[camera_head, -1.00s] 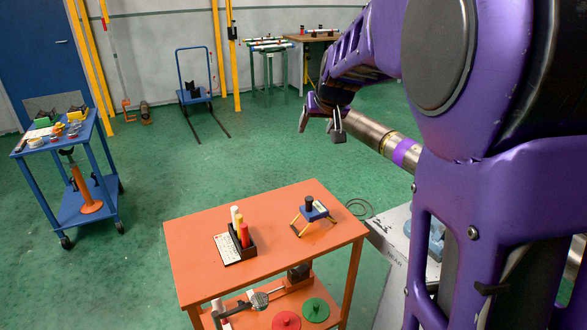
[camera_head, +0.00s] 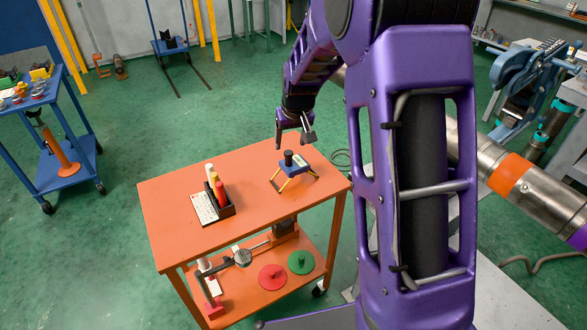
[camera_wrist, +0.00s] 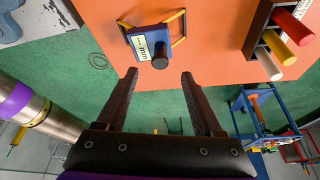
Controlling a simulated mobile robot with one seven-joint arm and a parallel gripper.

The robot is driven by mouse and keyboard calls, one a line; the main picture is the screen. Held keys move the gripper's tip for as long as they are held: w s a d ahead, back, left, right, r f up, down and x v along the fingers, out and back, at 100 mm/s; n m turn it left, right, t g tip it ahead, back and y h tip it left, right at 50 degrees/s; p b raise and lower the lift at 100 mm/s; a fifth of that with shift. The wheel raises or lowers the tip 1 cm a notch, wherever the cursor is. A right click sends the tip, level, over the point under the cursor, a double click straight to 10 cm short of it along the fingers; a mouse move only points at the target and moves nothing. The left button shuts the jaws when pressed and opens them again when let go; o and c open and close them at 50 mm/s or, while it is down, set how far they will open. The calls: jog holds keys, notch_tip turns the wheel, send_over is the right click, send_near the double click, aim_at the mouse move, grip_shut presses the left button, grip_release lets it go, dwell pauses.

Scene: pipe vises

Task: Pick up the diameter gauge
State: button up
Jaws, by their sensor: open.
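The diameter gauge, which I take to be the blue device with yellow legs and a black knob (camera_head: 293,165), stands on the orange cart's top (camera_head: 165,205) near its right side. In the wrist view the gauge (camera_wrist: 151,42) shows a pale display panel and lies just beyond my fingertips. My gripper (camera_head: 294,138) is open and empty, above the cart's far edge and behind the gauge in the head view. In the wrist view its two dark fingers (camera_wrist: 159,74) are apart, with green floor showing between them.
A dark holder (camera_head: 225,211) with white, yellow and red cylinders and a label card (camera_head: 203,208) stand left of the gauge. Red (camera_head: 271,277) and green (camera_head: 300,262) discs lie on the lower shelf. A large pipe (camera_head: 515,175) runs at right. A blue cart (camera_head: 75,185) stands left.

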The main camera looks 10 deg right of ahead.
aim_at(289, 153)
jog(key=x, duration=0.6)
jog(key=shift+f, duration=0.35)
grip_shut()
jog(key=shift+w+r, duration=0.1)
dwell(1.0)
